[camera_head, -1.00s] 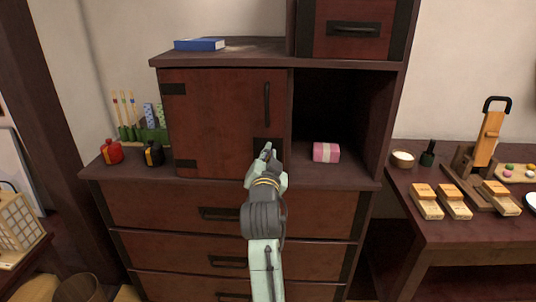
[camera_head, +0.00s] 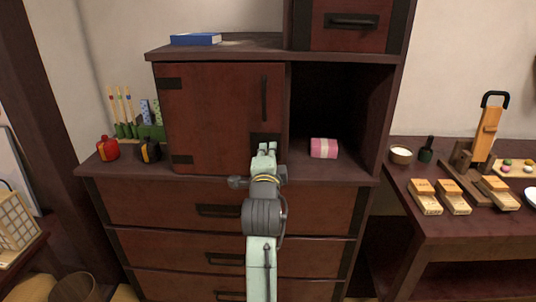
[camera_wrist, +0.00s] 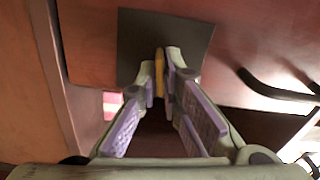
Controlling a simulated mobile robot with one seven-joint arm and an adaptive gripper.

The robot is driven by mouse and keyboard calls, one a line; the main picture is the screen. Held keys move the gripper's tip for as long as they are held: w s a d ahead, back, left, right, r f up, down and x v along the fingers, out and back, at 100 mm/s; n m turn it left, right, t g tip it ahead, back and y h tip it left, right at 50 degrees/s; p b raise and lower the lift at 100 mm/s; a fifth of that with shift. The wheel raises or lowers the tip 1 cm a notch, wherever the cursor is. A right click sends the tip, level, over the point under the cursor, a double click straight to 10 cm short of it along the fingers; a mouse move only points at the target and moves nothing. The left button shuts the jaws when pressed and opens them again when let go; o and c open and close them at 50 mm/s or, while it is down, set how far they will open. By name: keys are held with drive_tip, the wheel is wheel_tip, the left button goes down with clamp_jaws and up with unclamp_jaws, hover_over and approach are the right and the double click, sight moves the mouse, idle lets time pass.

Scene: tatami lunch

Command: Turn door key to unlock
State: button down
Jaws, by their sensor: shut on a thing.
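The dark red cabinet door (camera_head: 220,110) is closed in the head view, with a black square lock plate (camera_head: 265,138) at its lower right. The lock plate (camera_wrist: 195,32) fills the upper middle of the wrist view. My gripper (camera_head: 267,148) is right at this plate. In the wrist view my gripper (camera_wrist: 163,68) is shut on a thin brass-coloured key (camera_wrist: 160,66), close against the plate. Only a narrow part of the key shows between the fingertips. Its far end and the keyhole are hidden.
A black vertical handle (camera_head: 265,99) is above the plate. An open compartment right of the door holds a pink box (camera_head: 324,148). Red (camera_head: 108,148) and black (camera_head: 149,151) bundles sit left of the door. A table (camera_head: 440,220) stands at right.

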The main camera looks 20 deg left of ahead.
drive_tip(key=shift+f+m, duration=0.15)
drive_tip(key=shift+m, duration=0.65)
drive_tip(key=c, duration=1.8)
unclamp_jaws()
drive_tip(key=shift+s, duration=0.1)
drive_tip(key=v, duration=0.7)
drive_tip(key=shift+s+d, duration=0.1)
drive_tip(key=shift+s, duration=0.05)
